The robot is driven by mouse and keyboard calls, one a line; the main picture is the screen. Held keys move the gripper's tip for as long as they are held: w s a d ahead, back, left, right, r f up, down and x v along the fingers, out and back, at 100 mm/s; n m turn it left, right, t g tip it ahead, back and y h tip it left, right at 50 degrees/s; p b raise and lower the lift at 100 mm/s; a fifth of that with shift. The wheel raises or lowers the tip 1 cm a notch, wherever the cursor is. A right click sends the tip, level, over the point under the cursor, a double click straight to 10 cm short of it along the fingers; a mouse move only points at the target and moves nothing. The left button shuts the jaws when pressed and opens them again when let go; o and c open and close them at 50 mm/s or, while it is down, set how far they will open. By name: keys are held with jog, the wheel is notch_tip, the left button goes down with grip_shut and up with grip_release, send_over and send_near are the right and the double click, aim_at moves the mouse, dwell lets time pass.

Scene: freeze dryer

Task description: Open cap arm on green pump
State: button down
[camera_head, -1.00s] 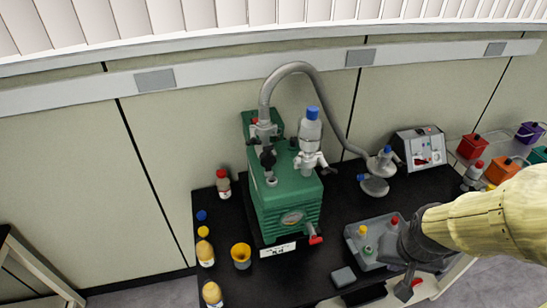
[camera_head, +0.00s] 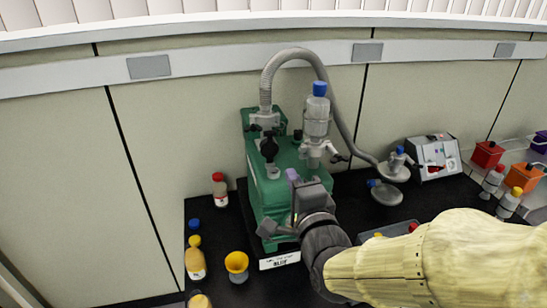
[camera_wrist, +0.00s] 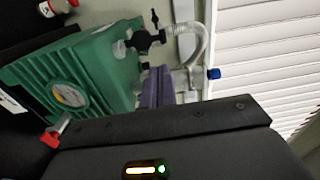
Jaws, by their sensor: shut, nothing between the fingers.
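The green pump (camera_head: 265,185) stands on the black bench and fills the left of the wrist view (camera_wrist: 90,70). On its top are a black-knobbed fitting (camera_head: 269,150), also in the wrist view (camera_wrist: 146,40), and a grey upright bottle (camera_head: 316,122) with a blue cap (camera_head: 319,89). I cannot tell which part is the cap arm. My gripper (camera_head: 293,178) is in front of the pump's right front side, purple fingertips up near its top edge. In the wrist view the fingers (camera_wrist: 158,88) are together and empty. My gripper and arm hide the pump's lower right front.
A grey corrugated hose (camera_head: 300,53) arches behind the pump to round grey flasks (camera_head: 394,170). A yellow cup (camera_head: 237,264) and small bottles (camera_head: 195,260) stand to the left. A grey boxed device (camera_head: 434,157) is at the back right.

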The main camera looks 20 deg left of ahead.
jog(key=shift+a+r, duration=0.1)
jog(key=shift+r, duration=0.1)
jog(key=shift+a+r+p, duration=0.1)
jog(key=shift+r+p, duration=0.05)
jog(key=shift+p, duration=0.4)
jog(key=p+x, duration=0.1)
jog(key=p, duration=0.3)
jog(key=shift+w+a+r, duration=0.1)
jog(key=shift+w+r, duration=0.1)
jog(key=shift+w, duration=0.15)
jog(key=shift+w+a+f+p, duration=0.2)
jog(key=shift+a+p, duration=0.05)
jog(key=shift+p, duration=0.9)
jog(key=p+x, duration=0.2)
jog(key=p, duration=0.5)
jog(key=shift+w+r, duration=0.15)
